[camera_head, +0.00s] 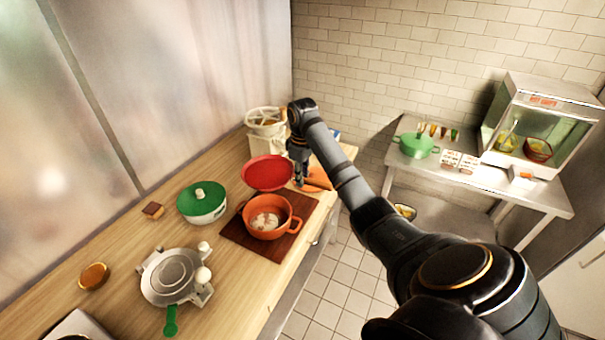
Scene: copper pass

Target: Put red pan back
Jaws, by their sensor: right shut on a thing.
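The red pan (268,172) is a round, shallow red shape in the middle of the wooden counter, just behind an orange pot (266,229). My right gripper (299,182) points down at the right edge of the pan and is shut on it. The fingertips are small and dark, and the exact grip on the pan's handle is hard to make out. I cannot tell whether the pan touches the counter or is raised. My left gripper is not in view.
The orange pot stands on a dark brown board (235,232). Left of it are a green-lidded pot (202,202) and a grey round press (172,277). A white strainer (265,121) stands behind. An orange item (318,178) lies right of my gripper. A side table (480,178) stands right.

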